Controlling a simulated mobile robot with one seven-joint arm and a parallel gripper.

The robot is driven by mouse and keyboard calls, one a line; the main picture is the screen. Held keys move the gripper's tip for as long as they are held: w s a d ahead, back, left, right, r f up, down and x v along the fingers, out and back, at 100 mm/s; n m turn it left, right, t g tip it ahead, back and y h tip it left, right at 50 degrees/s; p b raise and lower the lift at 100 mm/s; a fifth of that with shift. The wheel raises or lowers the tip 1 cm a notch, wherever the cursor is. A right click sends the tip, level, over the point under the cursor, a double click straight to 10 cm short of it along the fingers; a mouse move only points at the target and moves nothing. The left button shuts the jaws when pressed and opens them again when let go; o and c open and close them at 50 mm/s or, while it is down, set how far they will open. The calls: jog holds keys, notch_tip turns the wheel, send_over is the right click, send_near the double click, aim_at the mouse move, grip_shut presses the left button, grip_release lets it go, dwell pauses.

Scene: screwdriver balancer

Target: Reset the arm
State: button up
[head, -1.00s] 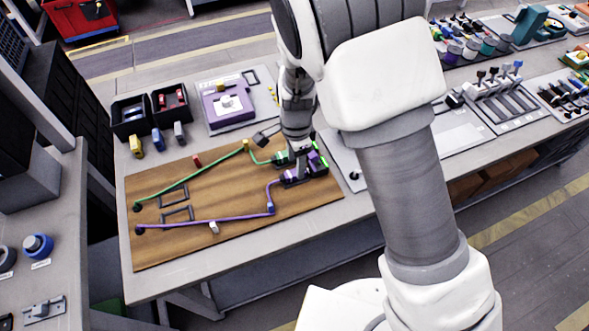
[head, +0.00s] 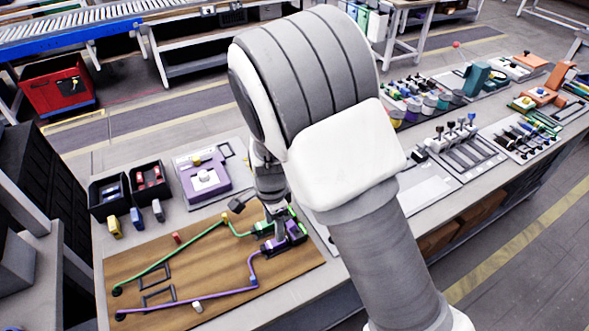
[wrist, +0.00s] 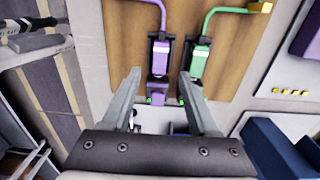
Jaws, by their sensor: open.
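My gripper (wrist: 160,78) is open in the wrist view, its two fingers apart with nothing gripped. Beyond the fingertips are a purple connector (wrist: 160,60), between them in the picture, and a green connector (wrist: 199,60) to the right. Each sits in a dark holder with a small green light at its near end. In the head view the green connector (head: 262,228) and purple connector (head: 274,246) are at the right end of the wooden board (head: 215,272). My arm and wrist partly cover that area, hiding the fingertips.
A green cable (head: 170,257) and a purple cable (head: 190,301) run left across the board. Black bins (head: 108,209), a purple device (head: 204,179) and a lever panel (head: 467,155) stand on the bench. A blue block (wrist: 280,145) is near my gripper's right.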

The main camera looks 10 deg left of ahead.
jog(key=d+r+n+t+y, duration=0.1)
jog(key=d+r+n, duration=0.1)
jog(key=d+r, duration=0.65)
jog(key=d+r+n+t+y, duration=0.15)
jog(key=d+r, duration=0.35)
jog(key=r, duration=0.6)
jog(key=s+d+r+n+t+h, duration=0.1)
jog(key=s+d+r+n, duration=0.2)
jog(key=s+d+r, duration=0.2)
jog(key=s+d+r+n+t+h, duration=0.1)
jog(key=s+d+r, duration=0.4)
jog(key=d, duration=0.5)
jog(key=shift+s+n+t, duration=0.55)
jog(key=shift+s+n, duration=0.6)
jog(key=shift+s, duration=0.05)
jog(key=shift+h, duration=0.25)
